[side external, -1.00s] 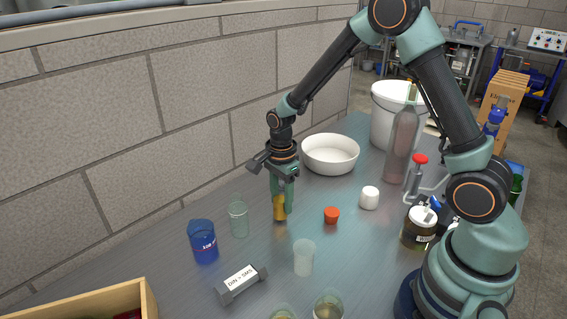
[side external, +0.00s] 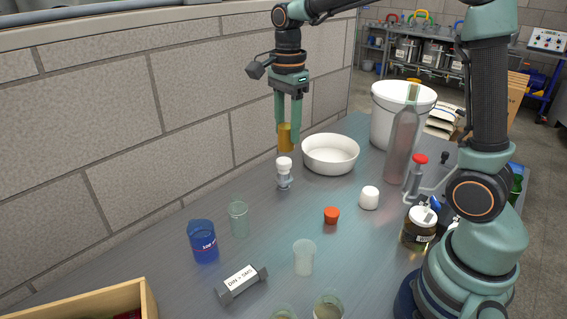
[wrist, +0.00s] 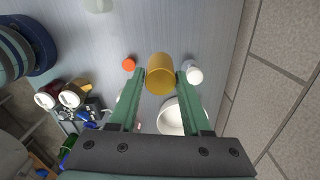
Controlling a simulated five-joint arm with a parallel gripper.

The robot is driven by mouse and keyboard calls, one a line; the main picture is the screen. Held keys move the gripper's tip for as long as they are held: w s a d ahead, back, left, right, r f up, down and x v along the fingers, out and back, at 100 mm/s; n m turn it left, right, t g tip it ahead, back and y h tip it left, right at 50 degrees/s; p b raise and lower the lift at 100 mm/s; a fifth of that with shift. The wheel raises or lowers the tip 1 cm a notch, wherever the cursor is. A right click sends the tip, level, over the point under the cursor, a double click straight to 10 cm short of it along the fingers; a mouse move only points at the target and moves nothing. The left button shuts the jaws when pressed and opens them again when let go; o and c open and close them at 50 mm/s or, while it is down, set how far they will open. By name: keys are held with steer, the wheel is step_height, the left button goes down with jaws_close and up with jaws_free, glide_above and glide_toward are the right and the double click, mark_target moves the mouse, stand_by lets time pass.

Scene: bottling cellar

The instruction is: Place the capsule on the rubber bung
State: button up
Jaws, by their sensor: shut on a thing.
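My gripper (side external: 288,122) is shut on a gold-yellow cylindrical capsule (side external: 286,137) and holds it high above the table. In the wrist view the capsule (wrist: 160,74) sits upright between the two green fingers. A small orange-red tapered plug (side external: 331,215), which looks like the rubber bung, stands on the table below and to the right of my gripper. It also shows in the wrist view (wrist: 129,64), left of the capsule and apart from it. The top of the bung appears bare.
A white-capped stopper (side external: 284,170) stands under the capsule. A white bowl (side external: 331,165), white cylinder (side external: 369,197), clear glass (side external: 239,219), blue beaker (side external: 203,241), frosted cup (side external: 304,257) and label block (side external: 241,283) stand around the bung. A tall bottle (side external: 402,145) is at right.

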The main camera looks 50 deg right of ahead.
steer(key=s+d+r+m, duration=0.2)
steer(key=s+d, duration=0.1)
steer(key=d, duration=0.3)
steer(key=s+d+r+m, duration=0.1)
steer(key=s+d+m, duration=0.1)
steer(key=s+d, duration=0.3)
steer(key=r+m, duration=0.2)
steer(key=m, duration=0.1)
glide_above(372, 190)
step_height(372, 190, down, 20)
steer(key=shift+f, duration=0.15)
steer(key=shift+f, duration=0.15)
steer(key=o, duration=0.7)
